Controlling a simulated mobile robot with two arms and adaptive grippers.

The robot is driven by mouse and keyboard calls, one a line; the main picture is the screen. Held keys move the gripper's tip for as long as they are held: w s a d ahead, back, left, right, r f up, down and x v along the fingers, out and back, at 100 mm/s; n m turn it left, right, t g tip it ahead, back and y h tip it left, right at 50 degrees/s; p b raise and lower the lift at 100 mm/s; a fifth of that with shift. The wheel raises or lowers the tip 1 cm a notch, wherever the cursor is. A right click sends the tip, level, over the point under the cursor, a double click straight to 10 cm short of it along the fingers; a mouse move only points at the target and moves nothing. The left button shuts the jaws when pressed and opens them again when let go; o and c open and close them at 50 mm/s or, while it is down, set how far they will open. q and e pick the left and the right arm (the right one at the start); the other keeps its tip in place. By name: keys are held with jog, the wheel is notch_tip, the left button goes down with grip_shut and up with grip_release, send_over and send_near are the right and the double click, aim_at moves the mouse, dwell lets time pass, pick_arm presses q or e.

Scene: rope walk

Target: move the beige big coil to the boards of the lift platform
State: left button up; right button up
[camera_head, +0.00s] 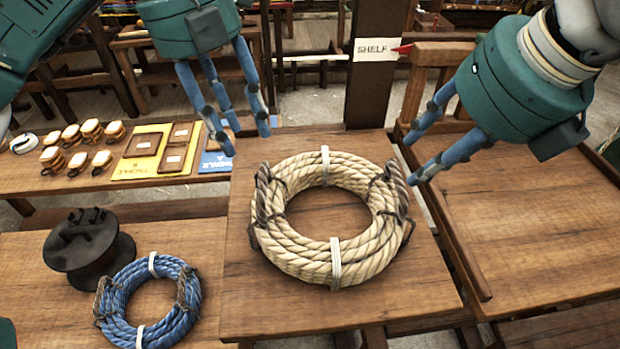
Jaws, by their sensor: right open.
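The beige big coil (285,245) lies flat on a square wooden top (250,315) in the middle, bound with white ties and dark rope lashings. My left gripper (245,140) is open and empty, fingers pointing down, behind and to the left of the coil. My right gripper (412,160) is open and empty, its fingertips close to the coil's right edge; I cannot tell whether they touch it. A boarded surface with raised wooden edges (540,230), which looks like the lift platform, is at the right and its visible boards are bare.
A blue coil (115,325) and a dark spool (85,250) are on the bench at the lower left. Several wooden blocks and cards (143,142) lie on a table behind. A dark post (370,85) with a SHELF sign (376,49) stands behind the coil.

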aim_at(260, 174)
pick_arm(q)
jog(key=f, duration=0.3)
jog(key=d+f, duration=0.1)
jog(key=f, duration=0.3)
jog(key=d+f, duration=0.1)
jog(key=f, duration=0.2)
jog(key=shift+s+f, duration=0.1)
jog(key=shift+f, duration=0.1)
pick_arm(e)
jog(key=x, duration=1)
jog(key=shift+a+f, duration=0.1)
jog(key=shift+f, duration=0.15)
jog(key=shift+s, duration=0.1)
pick_arm(q)
grip_shut()
pick_arm(e)
grip_shut()
pick_arm(q)
jog(key=shift+r, duration=0.15)
pick_arm(e)
jog(key=shift+r, duration=0.15)
